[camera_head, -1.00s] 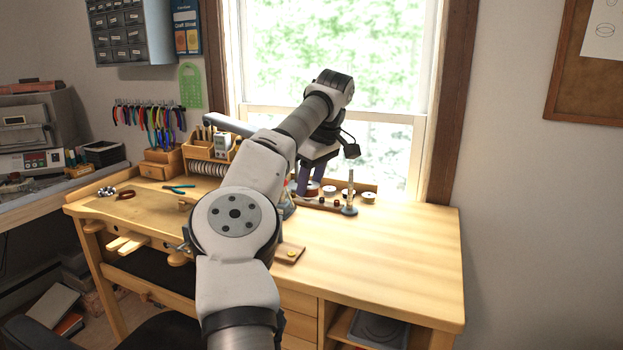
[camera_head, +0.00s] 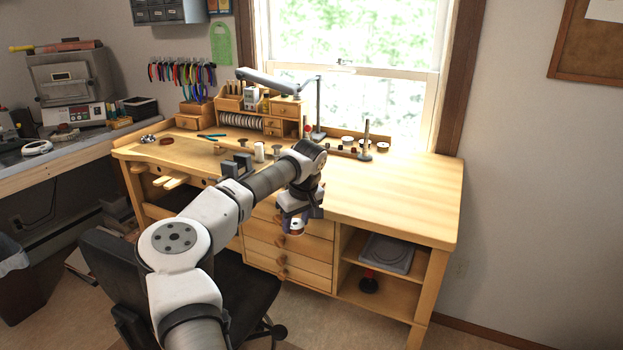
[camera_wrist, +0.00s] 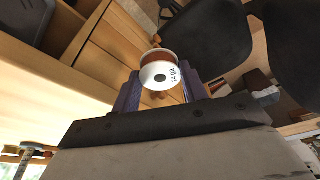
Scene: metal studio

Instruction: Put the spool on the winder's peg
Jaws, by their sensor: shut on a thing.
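My gripper (camera_head: 297,217) is in front of the bench's drawers, below the level of the bench top. It is shut on a spool (camera_wrist: 160,74) with a white, marked flange and copper-coloured winding. The spool sits between the two purple fingers in the wrist view and shows small under the gripper in the head view (camera_head: 297,227). A grey fixture with upright blocks (camera_head: 237,165) stands at the bench's front edge, partly behind my arm. A thin upright post on a round grey base (camera_head: 366,137) stands at the back right. I cannot tell which of these is the winder.
The wooden bench top (camera_head: 400,190) is clear on its right side. A lamp (camera_head: 318,110), small drawers (camera_head: 283,112) and several other spools (camera_head: 348,143) line its back. A black chair (camera_head: 240,295) stands close in front, beside my arm.

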